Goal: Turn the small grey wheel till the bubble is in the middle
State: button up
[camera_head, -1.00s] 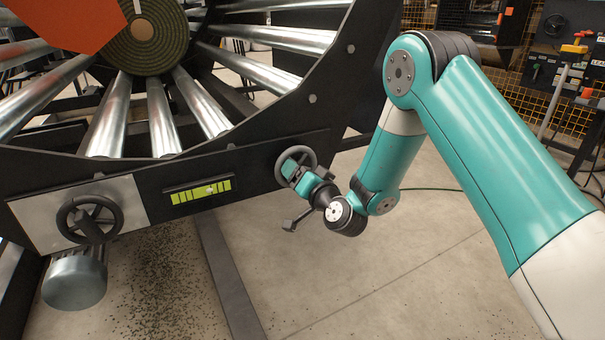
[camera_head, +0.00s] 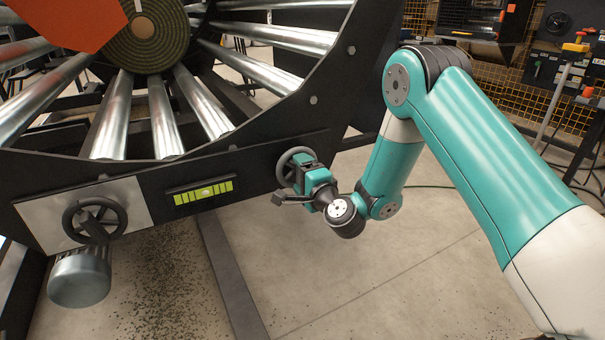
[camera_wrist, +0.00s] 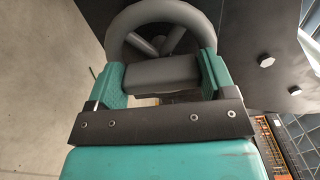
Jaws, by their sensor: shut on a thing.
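The small grey wheel (camera_head: 284,164) is on the dark side beam, right of the level. In the wrist view its rim (camera_wrist: 163,9) and spokes show beyond my fingers. My gripper (camera_head: 299,174) is shut on the grey bar at the wheel's middle; in the wrist view this bar (camera_wrist: 162,71) sits between the two green fingers. The level (camera_head: 203,192) is a yellow-green strip with dark marks on the beam. A pale spot that looks like the bubble (camera_head: 207,192) lies near its middle; it is too small to place exactly.
A larger dark handwheel (camera_head: 95,219) is on a light plate at the left, above a grey cylinder (camera_head: 79,277). Metal rollers (camera_head: 165,118) and a turf roll (camera_head: 152,38) are above the beam. The floor below the wheel is clear.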

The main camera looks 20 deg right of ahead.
jog(key=shift+s+a+f+m, duration=0.1)
jog(key=shift+m, duration=0.9)
